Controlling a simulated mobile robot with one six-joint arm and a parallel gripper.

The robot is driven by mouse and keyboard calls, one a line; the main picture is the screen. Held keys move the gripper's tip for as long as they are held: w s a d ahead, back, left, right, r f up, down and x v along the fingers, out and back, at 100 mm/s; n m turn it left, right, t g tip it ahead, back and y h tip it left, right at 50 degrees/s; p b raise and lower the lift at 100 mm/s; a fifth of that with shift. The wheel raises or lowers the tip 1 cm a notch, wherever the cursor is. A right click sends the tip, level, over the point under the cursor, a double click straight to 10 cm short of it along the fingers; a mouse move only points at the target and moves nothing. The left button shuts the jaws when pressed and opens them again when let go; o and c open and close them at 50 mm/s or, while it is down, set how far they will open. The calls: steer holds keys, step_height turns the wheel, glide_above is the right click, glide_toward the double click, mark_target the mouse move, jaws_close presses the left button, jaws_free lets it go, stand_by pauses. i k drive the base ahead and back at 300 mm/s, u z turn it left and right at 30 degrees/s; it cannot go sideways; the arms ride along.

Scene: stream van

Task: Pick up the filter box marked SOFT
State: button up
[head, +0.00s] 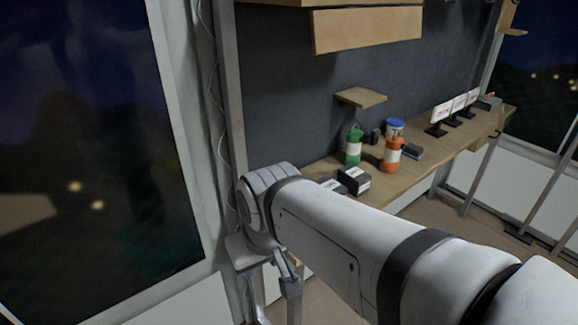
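Two small dark boxes with white labels stand side by side on the wooden bench, just behind my forearm: a right one (354,180) and a left one (329,184), partly hidden by the arm. Their print is too small to read, so I cannot tell which box, if any, is marked SOFT. My gripper (288,279) hangs at the far end of my arm, left of and lower than the boxes, in front of the bench's left end. It is apart from them. Its fingers are small and partly overlapped, so its opening is unclear.
Several white cards (440,112) stand farther right. A small shelf (361,97) juts out above.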

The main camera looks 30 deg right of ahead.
mark_target(356, 181)
steer(key=u, duration=1.45)
steer(key=k, duration=1.6)
steer(key=z, duration=1.7)
steer(key=i, duration=1.65)
steer(key=z, duration=0.05)
